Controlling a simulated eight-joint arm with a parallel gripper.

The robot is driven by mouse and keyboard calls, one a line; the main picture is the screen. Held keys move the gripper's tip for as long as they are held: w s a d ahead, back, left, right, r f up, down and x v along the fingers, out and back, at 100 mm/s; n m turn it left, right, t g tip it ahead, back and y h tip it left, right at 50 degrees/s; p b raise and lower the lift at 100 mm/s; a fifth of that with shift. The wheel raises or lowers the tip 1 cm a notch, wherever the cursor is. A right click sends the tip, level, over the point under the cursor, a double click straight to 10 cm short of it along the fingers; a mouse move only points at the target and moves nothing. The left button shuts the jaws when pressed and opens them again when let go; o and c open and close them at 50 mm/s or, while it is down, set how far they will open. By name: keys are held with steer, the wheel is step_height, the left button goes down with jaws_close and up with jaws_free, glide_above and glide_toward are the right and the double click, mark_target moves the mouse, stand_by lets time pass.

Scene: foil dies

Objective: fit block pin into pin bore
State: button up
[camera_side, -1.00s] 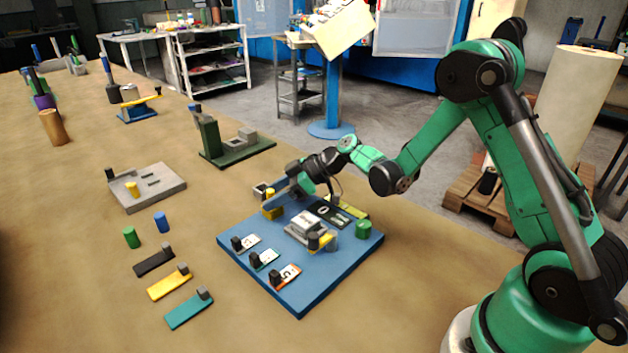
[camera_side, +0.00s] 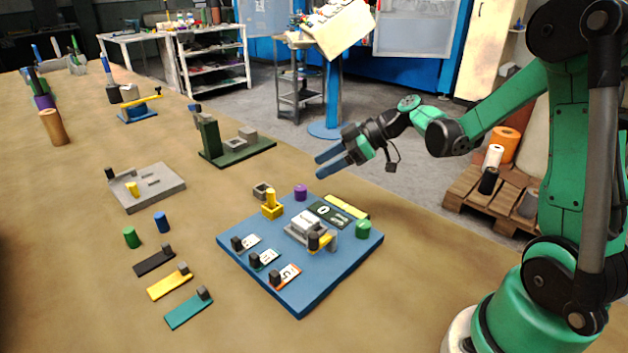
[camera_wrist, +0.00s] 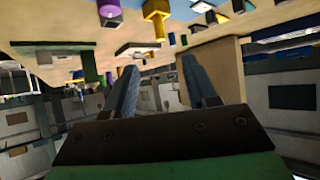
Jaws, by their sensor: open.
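A yellow block (camera_side: 272,211) sits at the back left corner of the blue board (camera_side: 300,300). A yellow pin (camera_side: 271,196) stands upright at the top of this block; how deep it sits I cannot tell, and the bore's opening is hidden. The block and pin also show at the top of the wrist view (camera_wrist: 155,12). My gripper (camera_side: 320,164) is open and empty, in the air above and behind the board, apart from the pin. Its two blue fingers also show in the wrist view (camera_wrist: 198,75).
A grey hollow block (camera_side: 262,190) and a purple cylinder (camera_side: 300,192) stand near the yellow block. A grey fixture (camera_side: 305,229) and a green cylinder (camera_side: 363,229) are on the board. A green stand (camera_side: 209,136) is behind left. The air around my gripper is clear.

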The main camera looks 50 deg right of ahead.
steer(key=s+a+r+m+h, duration=0.2)
steer(key=s+a+m+h, duration=0.5)
steer(key=s+m+h, duration=0.1)
steer(key=shift+s+r+m+g, duration=0.25)
steer(key=shift+s+m+g, duration=0.2)
steer(key=shift+s, duration=0.55)
